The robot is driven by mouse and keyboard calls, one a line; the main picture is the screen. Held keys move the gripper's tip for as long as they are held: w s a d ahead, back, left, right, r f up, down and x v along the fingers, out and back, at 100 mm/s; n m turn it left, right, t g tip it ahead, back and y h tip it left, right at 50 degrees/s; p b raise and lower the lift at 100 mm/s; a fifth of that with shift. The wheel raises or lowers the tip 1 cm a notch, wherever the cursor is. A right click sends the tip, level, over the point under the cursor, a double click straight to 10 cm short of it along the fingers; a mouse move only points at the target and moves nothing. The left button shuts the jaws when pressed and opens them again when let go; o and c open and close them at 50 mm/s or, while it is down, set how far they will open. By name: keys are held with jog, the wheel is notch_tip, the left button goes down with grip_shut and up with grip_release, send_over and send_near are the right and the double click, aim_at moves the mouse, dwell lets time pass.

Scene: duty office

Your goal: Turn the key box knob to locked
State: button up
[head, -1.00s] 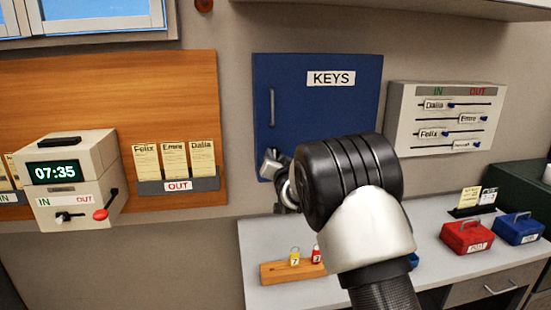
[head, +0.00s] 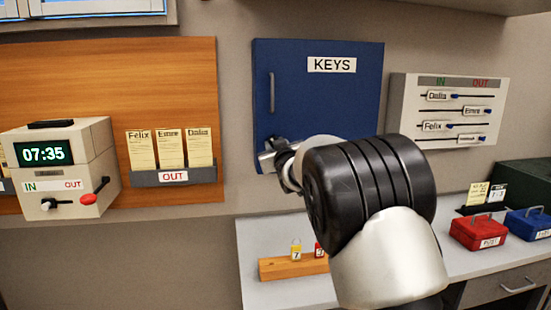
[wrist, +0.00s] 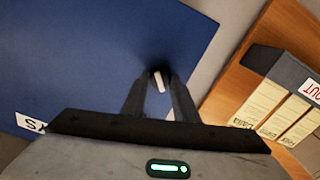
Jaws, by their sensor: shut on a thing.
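The blue key box (head: 335,105) with its KEYS label hangs on the wall in the head view. Its blue door (wrist: 90,60) fills the upper left of the wrist view. My gripper (head: 266,153) is at the box's lower left corner. In the wrist view my gripper (wrist: 157,80) has its two fingers closed on the knob (wrist: 159,83), of which a small pale bar shows between the fingertips. The rest of the knob is hidden by the fingers, and its setting cannot be told.
A wooden board with an OUT card rack (head: 173,177) is left of the box. A clock machine (head: 60,170) stands further left. The IN/OUT slider panel (head: 447,108) is on the right.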

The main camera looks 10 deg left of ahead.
jog(key=shift+n+b, duration=4.25)
jog(key=shift+n, duration=0.55)
jog(key=o, duration=1.1)
jog(key=shift+c, duration=0.2)
jog(key=b+v, duration=0.2)
jog(key=v, duration=1.5)
jog(key=shift+s+d, duration=0.15)
jog(key=shift+s, duration=0.05)
jog(key=shift+r, duration=0.15)
